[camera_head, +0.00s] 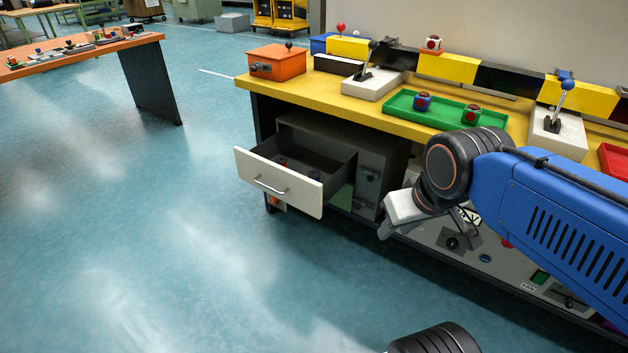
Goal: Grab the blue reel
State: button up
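No thing is plainly recognisable as a blue reel. A small blue piece with a dark red round face (422,102) sits in the green tray (398,110) on the yellow bench top; I cannot tell whether it is the reel. My gripper (385,232) is in front of the bench, below its top and right of the pulled-out drawer (278,184). It is apart from the tray. Its fingers are small and partly hidden by its white body, so its opening is unclear. Small dark and reddish things lie in the drawer, too shaded to identify.
Levers on white bases (372,83) (558,132) and an orange box (277,62) stand on the bench. An orange table (80,53) stands at the far left. The blue-green floor between is clear.

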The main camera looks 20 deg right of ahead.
aim_at(313, 175)
jog(key=z, duration=1.5)
jog(key=u, duration=1.4)
jog(key=i+j+u, duration=0.15)
jog(key=i+j, duration=0.65)
